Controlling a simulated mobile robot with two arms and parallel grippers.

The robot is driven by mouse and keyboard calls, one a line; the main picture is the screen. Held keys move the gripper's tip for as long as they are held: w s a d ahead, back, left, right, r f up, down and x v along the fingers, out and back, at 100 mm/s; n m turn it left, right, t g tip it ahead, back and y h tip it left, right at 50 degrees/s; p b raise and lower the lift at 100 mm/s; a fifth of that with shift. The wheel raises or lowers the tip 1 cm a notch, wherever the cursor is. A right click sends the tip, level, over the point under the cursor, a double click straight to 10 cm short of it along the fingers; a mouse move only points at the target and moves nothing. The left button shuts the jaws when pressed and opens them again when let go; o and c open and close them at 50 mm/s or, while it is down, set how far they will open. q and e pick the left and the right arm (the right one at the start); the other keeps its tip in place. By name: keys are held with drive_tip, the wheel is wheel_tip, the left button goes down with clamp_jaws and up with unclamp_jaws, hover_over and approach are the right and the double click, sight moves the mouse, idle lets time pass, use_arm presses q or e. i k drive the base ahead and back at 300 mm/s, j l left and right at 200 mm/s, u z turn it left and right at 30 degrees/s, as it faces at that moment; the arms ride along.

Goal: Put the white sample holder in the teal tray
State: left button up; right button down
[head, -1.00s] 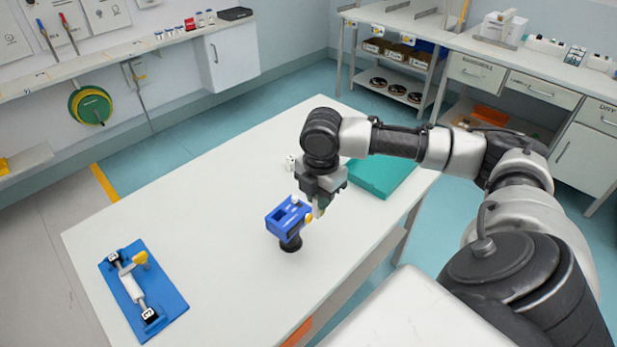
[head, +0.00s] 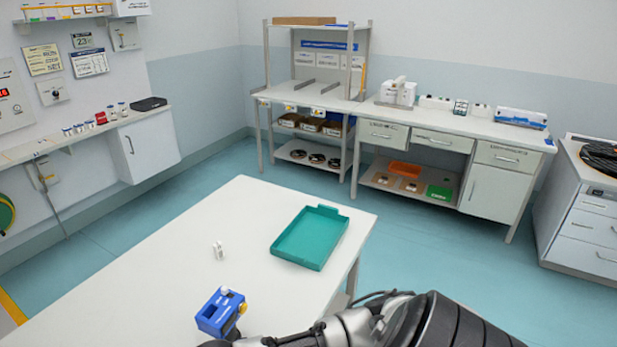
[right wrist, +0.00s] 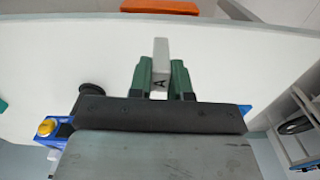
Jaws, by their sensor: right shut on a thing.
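My right gripper (right wrist: 160,80) has green fingers shut on a pale grey-white block marked "A", which looks like the white sample holder (right wrist: 161,50); it sticks out past the fingertips. In the head view this gripper and the block are out of sight, and only part of my right arm shows at the bottom. The teal tray (head: 276,249) lies on the far right part of the white table and looks empty. My left gripper is in neither view.
A blue fixture (head: 213,318) with a yellow knob stands at the near part of the white table (head: 150,270); it also shows in the right wrist view (right wrist: 62,131). A small white piece (head: 218,250) stands left of the tray. The table between them is clear.

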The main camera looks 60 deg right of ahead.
sight(312, 237)
drive_tip(key=l+u, duration=0.1)
drive_tip(key=l, duration=0.35)
drive_tip(key=k+l, duration=0.1)
drive_tip(key=l, duration=0.35)
drive_tip(key=l+u, duration=0.15)
drive_tip(key=l, duration=0.35)
drive_tip(key=k+l+u, duration=0.1)
drive_tip(key=l, duration=0.3)
drive_tip(key=k+l, duration=0.1)
drive_tip(key=l, duration=0.35)
drive_tip(key=k+l+u, duration=0.15)
drive_tip(key=l, duration=0.3)
drive_tip(key=l+u, duration=0.1)
drive_tip(key=l, duration=0.35)
drive_tip(key=k, duration=0.05)
